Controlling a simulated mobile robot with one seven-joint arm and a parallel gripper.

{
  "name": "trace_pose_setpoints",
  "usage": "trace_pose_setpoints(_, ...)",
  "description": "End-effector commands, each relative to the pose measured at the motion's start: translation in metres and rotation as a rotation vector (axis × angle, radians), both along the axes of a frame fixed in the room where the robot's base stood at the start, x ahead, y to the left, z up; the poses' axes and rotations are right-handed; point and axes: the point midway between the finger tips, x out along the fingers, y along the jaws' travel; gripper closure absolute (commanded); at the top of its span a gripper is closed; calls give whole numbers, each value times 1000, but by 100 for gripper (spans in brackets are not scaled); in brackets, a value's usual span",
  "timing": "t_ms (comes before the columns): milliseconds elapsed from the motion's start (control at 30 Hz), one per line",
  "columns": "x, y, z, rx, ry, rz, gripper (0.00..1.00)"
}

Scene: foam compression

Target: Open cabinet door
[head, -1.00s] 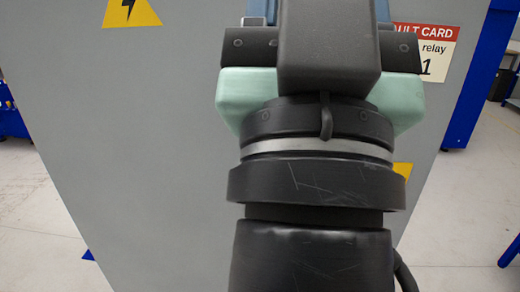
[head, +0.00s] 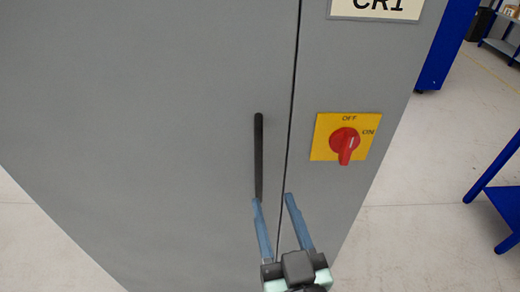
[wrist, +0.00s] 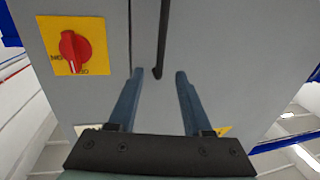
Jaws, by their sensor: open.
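The grey cabinet door (head: 150,130) is shut, with a thin dark seam along its right edge. Its black upright bar handle (head: 258,155) is left of the seam. My gripper (head: 272,198) is open and empty, its two blue-grey fingers pointing at the cabinet. In the head view, the left fingertip overlaps the handle's lower end. In the wrist view, one end of the handle (wrist: 163,40) shows between the fingertips (wrist: 159,72). I cannot tell how far the fingers are from it.
Right of the seam is a red rotary switch (head: 345,142) on a yellow plate; it also shows in the wrist view (wrist: 70,47). A label marked CR1 (head: 376,8) is above it. A blue-legged table (head: 498,195) stands at right. The floor between is clear.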

Motion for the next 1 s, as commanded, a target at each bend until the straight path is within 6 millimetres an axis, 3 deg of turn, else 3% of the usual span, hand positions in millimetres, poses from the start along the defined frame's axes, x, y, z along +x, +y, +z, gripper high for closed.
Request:
trace_pose_setpoints(600, 105, 22, 4, 2, -3, 3, 50)
trace_pose_setpoints(1000, 121, 25, 1, 0, -2, 2, 50)
